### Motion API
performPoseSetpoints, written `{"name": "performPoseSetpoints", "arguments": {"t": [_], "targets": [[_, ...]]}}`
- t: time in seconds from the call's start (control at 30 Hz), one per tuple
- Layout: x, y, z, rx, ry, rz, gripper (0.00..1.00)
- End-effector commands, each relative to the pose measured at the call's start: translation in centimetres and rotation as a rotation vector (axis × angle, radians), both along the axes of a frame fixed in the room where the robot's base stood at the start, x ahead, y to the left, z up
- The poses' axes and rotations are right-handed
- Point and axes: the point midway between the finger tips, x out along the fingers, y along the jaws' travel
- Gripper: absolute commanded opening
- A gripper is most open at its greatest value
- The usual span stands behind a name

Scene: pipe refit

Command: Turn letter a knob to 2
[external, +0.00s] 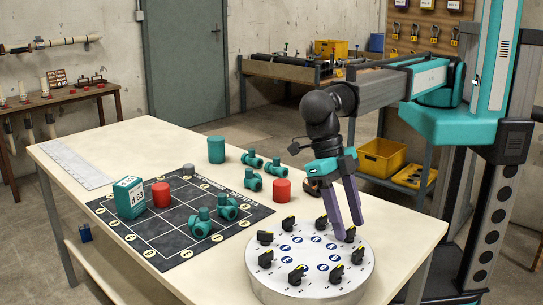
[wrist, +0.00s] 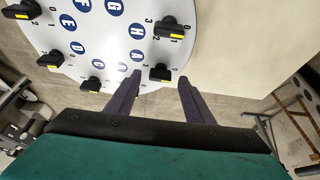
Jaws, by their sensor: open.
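The round grey dial plate (external: 262,278) stands at the near right of the table and carries a ring of black knobs with yellow marks and blue letter discs. In the wrist view, the knob (wrist: 160,73) beside the disc that looks like A (wrist: 137,56) lies between my finger tips. It appears to be the knob (external: 350,234) at the plate's right side in the external view. My gripper (wrist: 159,80) is open, pointing down, one finger on each side of this knob; contact cannot be told. Its setting is too small to read.
Other knobs stand close by, including one beside H (wrist: 172,28) and one at lower left (wrist: 92,84). A black grid mat (external: 165,235) with teal fittings and a red cylinder (external: 161,194) lies left of the plate. The table's right edge is near.

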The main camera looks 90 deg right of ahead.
Motion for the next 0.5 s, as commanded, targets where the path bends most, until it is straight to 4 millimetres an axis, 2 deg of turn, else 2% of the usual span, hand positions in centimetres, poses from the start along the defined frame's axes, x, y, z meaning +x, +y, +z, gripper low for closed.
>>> {"name": "performPoseSetpoints", "arguments": {"t": [0.2, 0.47, 0.5], "targets": [[-0.24, 0.21, -0.76, 0.000, 0.000, 0.000, 0.48], [-0.22, 0.21, -0.78, 0.000, 0.000, 0.000, 0.48], [-0.22, 0.21, -0.78, 0.000, 0.000, 0.000, 0.41]]}}
